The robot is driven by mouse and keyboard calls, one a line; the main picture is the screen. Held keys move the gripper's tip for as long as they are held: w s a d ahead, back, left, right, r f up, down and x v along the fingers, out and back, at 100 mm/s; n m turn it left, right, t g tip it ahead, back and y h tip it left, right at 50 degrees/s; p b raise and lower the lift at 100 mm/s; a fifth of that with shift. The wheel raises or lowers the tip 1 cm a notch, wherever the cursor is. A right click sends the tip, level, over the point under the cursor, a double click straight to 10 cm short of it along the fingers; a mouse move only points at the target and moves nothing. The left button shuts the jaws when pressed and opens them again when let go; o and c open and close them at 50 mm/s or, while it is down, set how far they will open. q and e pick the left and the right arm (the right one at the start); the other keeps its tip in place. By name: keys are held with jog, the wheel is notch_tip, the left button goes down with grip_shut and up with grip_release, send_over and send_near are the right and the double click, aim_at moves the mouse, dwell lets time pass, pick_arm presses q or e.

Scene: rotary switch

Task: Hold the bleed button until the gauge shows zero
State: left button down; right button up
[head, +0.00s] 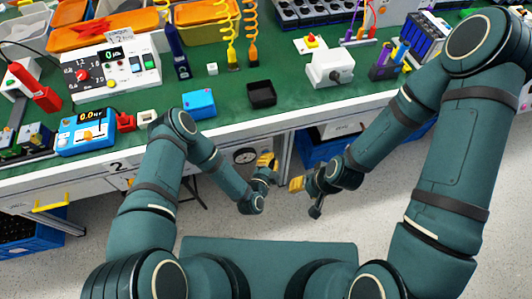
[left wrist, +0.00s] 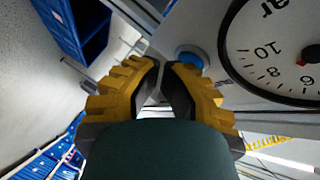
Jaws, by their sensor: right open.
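The pressure gauge (head: 245,156) is a white dial with a dark rim on the front panel under the bench top. In the left wrist view the dial (left wrist: 270,65) is cut off at the right edge, showing "10", "8" and "6"; I cannot read the needle. A round blue button (left wrist: 190,57), likely the bleed button, sits left of the dial, partly behind a finger. My left gripper (head: 266,158) is shut and empty, its tips (left wrist: 160,66) beside the button in the picture; I cannot tell whether they touch. My right gripper (head: 297,184) is open and empty, away from the panel.
The green bench top (head: 225,130) above carries a blue box (head: 199,103), a black tray (head: 262,94), a white device (head: 330,68) and several instruments. Blue crates (head: 318,148) stand under the bench, right of the gauge. The floor between my arms is clear.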

pick_arm(q)
jog(key=shift+s, duration=0.15)
dwell(0.4)
jog(key=shift+s+d+p, duration=0.25)
jog(key=shift+s+p, duration=0.1)
jog(key=shift+s, duration=0.35)
jog(key=shift+s+d+p, duration=0.25)
jog(key=shift+s, duration=0.55)
jog(key=shift+s+d+p, duration=0.25)
jog(key=shift+s+d, duration=0.05)
jog(key=shift+s, duration=0.45)
jog(key=shift+s+d+p, duration=0.25)
jog(key=shift+s, duration=0.55)
